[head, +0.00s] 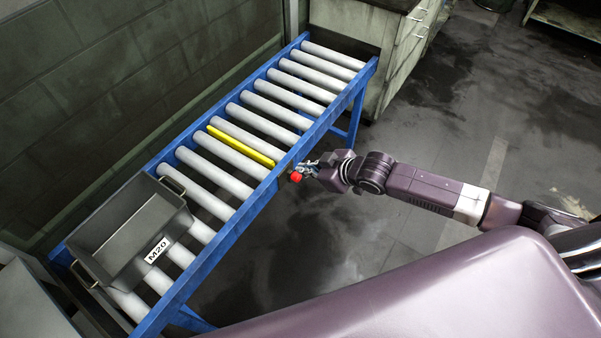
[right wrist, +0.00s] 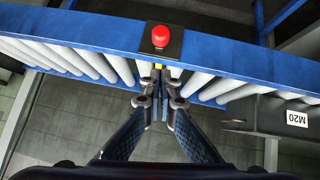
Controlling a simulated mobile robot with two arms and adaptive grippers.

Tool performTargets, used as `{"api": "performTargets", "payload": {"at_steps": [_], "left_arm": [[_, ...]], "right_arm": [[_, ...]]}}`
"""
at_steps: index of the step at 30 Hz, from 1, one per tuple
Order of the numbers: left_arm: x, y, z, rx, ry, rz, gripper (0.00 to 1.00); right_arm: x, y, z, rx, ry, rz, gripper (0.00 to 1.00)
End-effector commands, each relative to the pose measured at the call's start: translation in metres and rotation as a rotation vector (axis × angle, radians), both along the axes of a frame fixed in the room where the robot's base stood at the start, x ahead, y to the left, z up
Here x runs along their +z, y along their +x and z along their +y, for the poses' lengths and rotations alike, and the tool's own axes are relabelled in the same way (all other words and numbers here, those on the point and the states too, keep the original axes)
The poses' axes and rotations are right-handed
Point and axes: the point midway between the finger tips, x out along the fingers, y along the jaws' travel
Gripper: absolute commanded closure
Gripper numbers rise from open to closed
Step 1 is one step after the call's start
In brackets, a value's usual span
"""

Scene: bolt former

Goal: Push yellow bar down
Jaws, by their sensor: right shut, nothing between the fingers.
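The yellow bar (head: 241,145) lies across the blue roller conveyor, between two grey rollers. In the head view it looks slightly raised or level with them; I cannot tell exactly. A sliver of yellow (right wrist: 175,72) shows behind my fingertips in the right wrist view. My right gripper (head: 304,166) is at the conveyor's near side rail, by the bar's near end. In the right wrist view its fingers (right wrist: 160,78) are together and empty. I cannot tell whether they touch anything. My left gripper is not in view.
A red button (right wrist: 160,36) sits on a dark plate on the blue rail (right wrist: 85,32), close to my right fingertips. A dark bin labelled M20 (head: 130,217) stands on the rollers at lower left. Grey cabinets (head: 408,50) stand beyond the conveyor. The floor at right is clear.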

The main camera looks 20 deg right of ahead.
Motion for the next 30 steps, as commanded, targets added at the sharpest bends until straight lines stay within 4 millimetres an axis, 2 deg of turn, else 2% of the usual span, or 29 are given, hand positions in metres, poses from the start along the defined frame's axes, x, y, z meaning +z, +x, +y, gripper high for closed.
{"api": "performTargets", "payload": {"at_steps": [4, 6, 12, 26, 30], "left_arm": [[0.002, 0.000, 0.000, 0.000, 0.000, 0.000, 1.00], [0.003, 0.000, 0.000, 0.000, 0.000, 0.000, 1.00], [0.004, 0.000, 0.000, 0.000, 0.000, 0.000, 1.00], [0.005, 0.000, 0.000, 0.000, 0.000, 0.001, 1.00], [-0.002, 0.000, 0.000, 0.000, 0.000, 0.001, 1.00]], "right_arm": [[-0.016, 0.017, 0.011, -0.001, 0.002, 0.000, 1.00], [-0.028, 0.017, 0.008, -0.002, -0.001, 0.004, 1.00], [-0.048, 0.020, 0.006, -0.001, 0.000, 0.000, 1.00], [-0.055, 0.021, 0.005, 0.001, 0.000, -0.001, 1.00], [-0.063, 0.021, 0.005, 0.000, 0.000, 0.000, 1.00]]}}
